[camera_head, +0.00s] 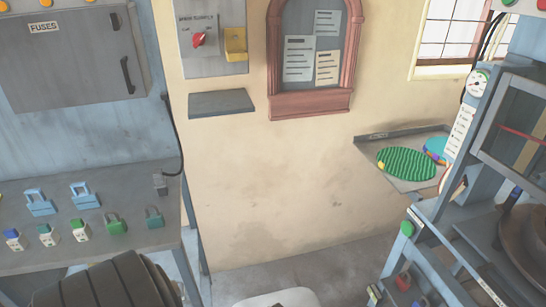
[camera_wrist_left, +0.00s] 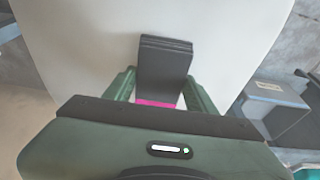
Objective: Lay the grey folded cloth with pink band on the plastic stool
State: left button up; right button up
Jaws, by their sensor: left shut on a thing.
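The grey folded cloth (camera_wrist_left: 165,68) with its pink band (camera_wrist_left: 157,103) is between the two green fingers of my left gripper (camera_wrist_left: 161,84) in the left wrist view. The gripper is shut on it near the pink band, and the dark folded end sticks out beyond the fingers. The white seat of the plastic stool (camera_wrist_left: 85,45) fills the background under the cloth. I cannot tell whether the cloth touches the seat. In the head view only a white edge of the stool (camera_head: 280,298) shows at the bottom. My right gripper is not in view.
A bench (camera_head: 90,208) with several padlocks is at the left in the head view. A wall shelf (camera_head: 405,183) with a green striped oval item and the blue press frame (camera_head: 455,165) are at the right. A grey box (camera_wrist_left: 273,108) stands beside the stool.

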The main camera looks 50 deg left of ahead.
pick_arm(q)
jog(key=o, duration=1.3)
jog(key=shift+o, duration=0.2)
jog(key=shift+r, duration=0.35)
jog(key=p+v, duration=0.3)
jog(key=v, duration=0.8)
jog(key=shift+r, duration=0.3)
jog(key=shift+s+d, duration=0.1)
